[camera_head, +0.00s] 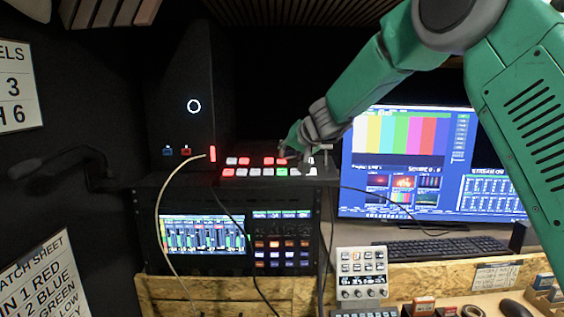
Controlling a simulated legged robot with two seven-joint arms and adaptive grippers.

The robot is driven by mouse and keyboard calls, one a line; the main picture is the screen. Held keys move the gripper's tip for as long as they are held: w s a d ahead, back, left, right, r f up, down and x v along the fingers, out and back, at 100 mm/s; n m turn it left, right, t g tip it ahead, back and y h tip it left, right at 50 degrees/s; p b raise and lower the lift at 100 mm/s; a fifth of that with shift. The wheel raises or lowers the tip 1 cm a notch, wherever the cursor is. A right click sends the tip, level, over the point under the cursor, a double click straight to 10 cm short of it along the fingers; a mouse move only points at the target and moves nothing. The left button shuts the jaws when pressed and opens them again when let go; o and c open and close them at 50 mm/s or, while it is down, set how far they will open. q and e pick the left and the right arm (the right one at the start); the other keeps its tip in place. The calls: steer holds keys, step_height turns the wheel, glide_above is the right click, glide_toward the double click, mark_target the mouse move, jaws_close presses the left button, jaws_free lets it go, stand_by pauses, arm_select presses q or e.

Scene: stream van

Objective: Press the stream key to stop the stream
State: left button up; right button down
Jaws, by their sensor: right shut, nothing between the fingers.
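A switcher panel (243,175) with two rows of red, white and green lit keys lies on top of the rack. My right gripper (288,150) is shut and empty, with its tips at the right part of the far key row. I cannot tell whether the tips touch a key. Part of that row is hidden behind the gripper. No label marking the stream key is readable. My left gripper is not in view.
A black tower (185,90) with a cable stands behind left. Below the panel are an audio screen (203,233) and a button block (283,250). A small white keypad (362,275), a keyboard (445,247) and a mouse (514,308) are at lower right.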

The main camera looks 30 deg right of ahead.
steer(key=shift+a+r+p, duration=0.4)
steer(key=shift+a+r, duration=0.4)
steer(key=shift+a, duration=0.25)
steer(key=shift+s, duration=0.1)
steer(key=shift+d+f, duration=0.1)
steer(key=shift+d, duration=0.05)
steer(key=shift+r, duration=0.3)
steer(key=r+p, duration=0.2)
steer(key=r, duration=0.1)
steer(key=s+r+p, duration=0.1)
steer(key=p, duration=0.1)
steer(key=shift+a+r, duration=0.2)
steer(key=shift+a, duration=0.2)
steer(key=shift+f, duration=0.1)
